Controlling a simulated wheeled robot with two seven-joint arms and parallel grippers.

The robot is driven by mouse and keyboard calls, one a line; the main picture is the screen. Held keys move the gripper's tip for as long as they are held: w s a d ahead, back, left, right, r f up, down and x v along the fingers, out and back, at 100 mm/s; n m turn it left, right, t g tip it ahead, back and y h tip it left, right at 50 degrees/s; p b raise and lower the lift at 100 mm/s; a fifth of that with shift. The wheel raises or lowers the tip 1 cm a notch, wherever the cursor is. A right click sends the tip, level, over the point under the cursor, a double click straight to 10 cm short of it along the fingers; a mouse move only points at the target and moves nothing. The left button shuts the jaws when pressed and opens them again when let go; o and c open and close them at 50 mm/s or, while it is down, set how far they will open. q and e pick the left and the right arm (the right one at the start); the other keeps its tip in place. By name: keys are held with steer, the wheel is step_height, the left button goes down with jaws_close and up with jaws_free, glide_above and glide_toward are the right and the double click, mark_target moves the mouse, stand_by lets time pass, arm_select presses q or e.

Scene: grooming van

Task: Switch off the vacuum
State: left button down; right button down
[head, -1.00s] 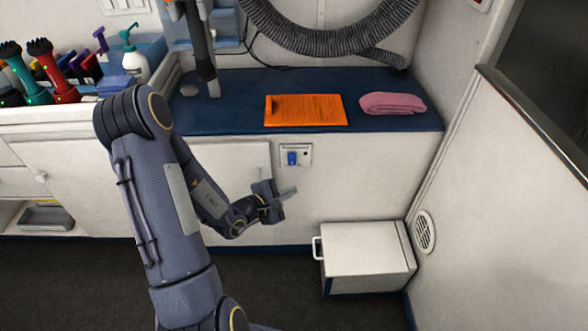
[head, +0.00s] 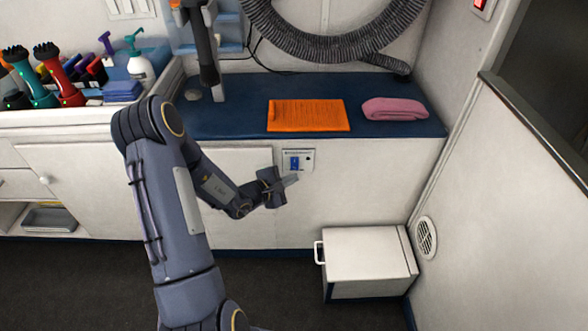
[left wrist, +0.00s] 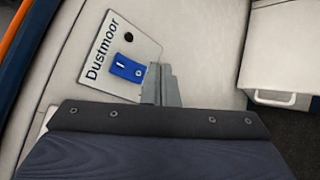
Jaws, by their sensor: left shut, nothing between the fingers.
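A pale switch plate (head: 307,155) with a blue rocker switch (head: 295,163) is set in the white cabinet front, below the blue counter. In the left wrist view the plate (left wrist: 103,52) reads "Dustmoor"; it carries the blue rocker (left wrist: 124,70) with a white mark, and a small dark round spot. My left gripper (head: 293,179) is shut and empty, just below the switch in the head view. In the left wrist view its fingertips (left wrist: 160,72) are just right of the rocker; I cannot tell whether they touch the plate. My right gripper is not in view.
A ribbed grey hose (head: 330,48) hangs above the counter (head: 232,118), which holds an orange towel (head: 308,115) and a folded pink towel (head: 394,109). A white box with a handle (head: 368,250) stands on the floor at lower right. Clippers and bottles stand at left.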

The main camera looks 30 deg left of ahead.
arm_select(q)
steer(key=shift+w+a+f, duration=0.1)
steer(key=shift+w+a, duration=0.2)
steer(key=shift+w, duration=0.25)
stand_by(1.7)
steer(key=shift+w+a+b, duration=0.2)
steer(key=shift+w+b, duration=0.15)
steer(key=shift+b, duration=0.05)
steer(key=shift+w+a+f, duration=0.1)
steer(key=shift+w+a, duration=0.1)
steer(key=shift+w, duration=0.1)
stand_by(0.5)
stand_by(0.4)
steer(key=shift+s+d+b, duration=0.4)
steer(key=shift+s+b, duration=0.15)
steer(key=shift+s, duration=0.15)
